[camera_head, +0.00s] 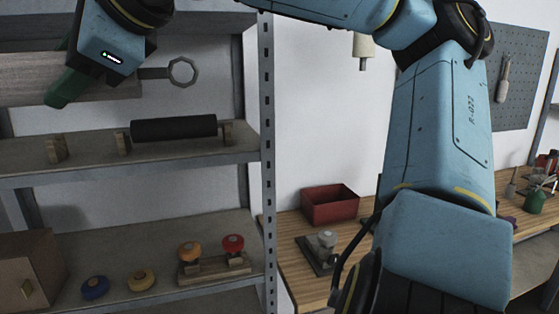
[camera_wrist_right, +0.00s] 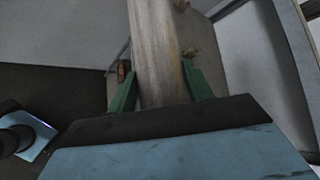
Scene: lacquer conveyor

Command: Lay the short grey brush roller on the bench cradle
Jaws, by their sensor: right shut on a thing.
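My right gripper (camera_head: 62,88) is at the upper left of the head view, its green finger against a thick streaked grey roller (camera_head: 20,78). The roller lies roughly level in front of the upper shelf, with a thin shaft and ring (camera_head: 182,72) at its right end. In the right wrist view the roller (camera_wrist_right: 157,50) stands between the two green fingers of the gripper (camera_wrist_right: 160,92), which is shut on it. Its far end is out of that view. No cradle on the bench can be made out clearly; my arm hides part of the bench. My left gripper is not in view.
A black roller (camera_head: 173,128) rests on wooden supports on the middle shelf (camera_head: 90,168). A shelf post (camera_head: 268,150) separates the rack from the wooden bench (camera_head: 300,275), which holds a red bin (camera_head: 330,205) and a dark plate fixture (camera_head: 322,250).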

